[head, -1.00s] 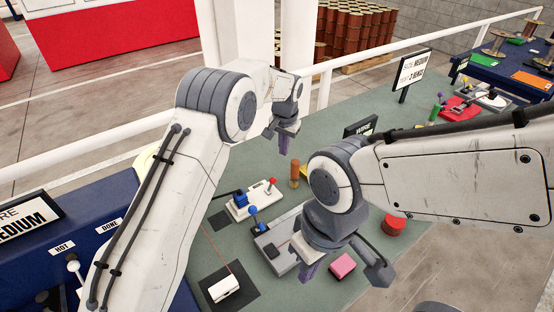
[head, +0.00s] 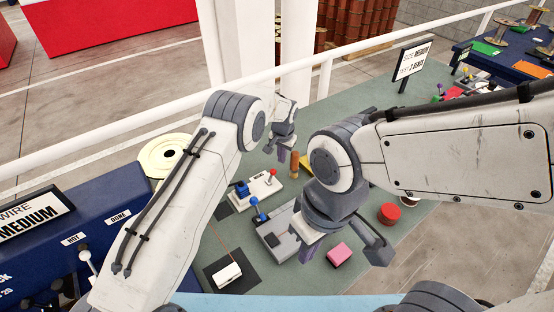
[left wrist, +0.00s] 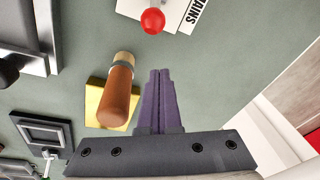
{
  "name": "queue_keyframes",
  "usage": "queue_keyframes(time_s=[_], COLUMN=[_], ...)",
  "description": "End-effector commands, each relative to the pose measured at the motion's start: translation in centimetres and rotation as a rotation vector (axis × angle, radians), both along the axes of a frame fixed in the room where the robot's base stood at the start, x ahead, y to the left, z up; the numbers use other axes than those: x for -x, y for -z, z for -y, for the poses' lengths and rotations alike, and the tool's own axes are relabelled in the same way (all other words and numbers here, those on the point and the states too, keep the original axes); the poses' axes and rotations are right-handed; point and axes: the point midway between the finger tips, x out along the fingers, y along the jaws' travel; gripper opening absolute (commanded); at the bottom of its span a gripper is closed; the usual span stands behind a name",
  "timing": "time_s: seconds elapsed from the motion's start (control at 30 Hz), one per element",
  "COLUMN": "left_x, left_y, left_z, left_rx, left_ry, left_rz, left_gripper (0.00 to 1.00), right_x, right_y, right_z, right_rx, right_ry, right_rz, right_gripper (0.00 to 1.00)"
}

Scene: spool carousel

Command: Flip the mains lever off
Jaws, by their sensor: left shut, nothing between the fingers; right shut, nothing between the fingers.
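The mains lever has a red ball knob (head: 272,172) on a white base (head: 264,187). In the left wrist view the red knob (left wrist: 153,21) is at the top edge, beside a partly cut-off label reading "MAINS" (left wrist: 196,12). My left gripper (head: 282,154) is shut and empty, above the table just behind and to the right of the knob. Its purple fingers (left wrist: 159,72) point toward the knob in the wrist view, with a gap between. The lever's stem is mostly hidden under the knob.
A wooden-handled tool (left wrist: 116,90) stands by a yellow pad (left wrist: 97,102), close beside my left fingers. A blue-knobbed lever (head: 255,205) is on the grey device (head: 275,232). A pink block (head: 339,255) and a red cylinder (head: 389,213) sit to the right.

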Motion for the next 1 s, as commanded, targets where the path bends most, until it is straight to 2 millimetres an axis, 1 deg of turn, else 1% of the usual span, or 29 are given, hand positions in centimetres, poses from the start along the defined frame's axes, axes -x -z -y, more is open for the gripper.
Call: queue_keyframes(time_s=[0.03,0.07,0.1,0.4,0.57,0.9,1.0], left_x=[0.0,0.3,0.7,3.0,3.4,3.5,3.5], left_y=[0.7,0.1,-0.1,-0.3,-0.3,-0.2,-0.2], left_z=[-0.1,-0.2,-0.4,-1.5,-1.7,-1.7,-1.4], left_rx=[-0.002,0.0,0.0,-0.001,0.0,0.0,0.006], left_ry=[0.0,0.0,0.0,0.001,0.0,0.001,0.006], left_rz=[-0.004,-0.001,-0.001,-0.002,0.0,0.001,0.005], left_gripper=[0.0,0.0,0.0,0.0,0.0,0.0,0.0], right_x=[0.0,0.0,0.0,0.0,0.0,0.0,0.0], right_y=[-0.7,-1.1,-1.4,-3.3,-3.5,-3.5,-3.3], right_z=[0.0,0.0,0.0,0.0,0.0,0.0,0.0], right_rx=[0.0,0.0,0.0,0.0,0.0,0.0,0.0], right_ry=[-0.001,-0.001,-0.002,-0.006,-0.006,-0.006,-0.006], right_rz=[0.0,0.0,0.0,0.001,0.001,0.001,0.001], right_gripper=[0.0,0.0,0.0,0.0,0.0,0.0,0.0])
